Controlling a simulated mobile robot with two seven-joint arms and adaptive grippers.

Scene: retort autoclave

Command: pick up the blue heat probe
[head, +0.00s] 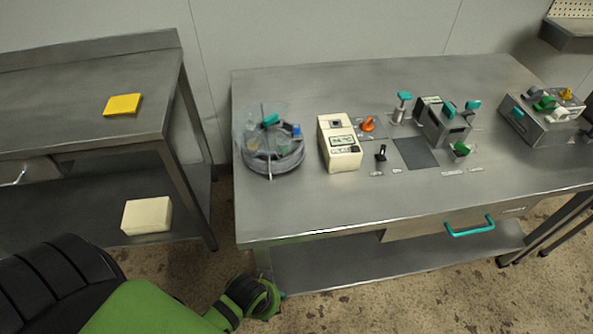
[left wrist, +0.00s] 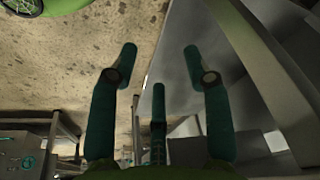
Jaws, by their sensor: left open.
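A small blue piece (head: 296,130) shows among the contents of a round clear-walled holder (head: 272,165) on the steel table. It may be the blue heat probe, but it is too small to be sure. My left gripper (head: 268,304) is low, by the table's front left corner, below the tabletop and well apart from the holder. In the left wrist view my left gripper (left wrist: 158,66) has its teal fingers spread with nothing between them. My right gripper is in neither view.
The steel table (head: 330,215) has a clear front strip. A cream meter (head: 340,143), an orange-handled part (head: 368,124) and a metal fixture (head: 441,122) stand behind it. A drawer with a teal handle (head: 470,227) is below. A side bench (head: 60,120) holds a yellow pad (head: 122,105).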

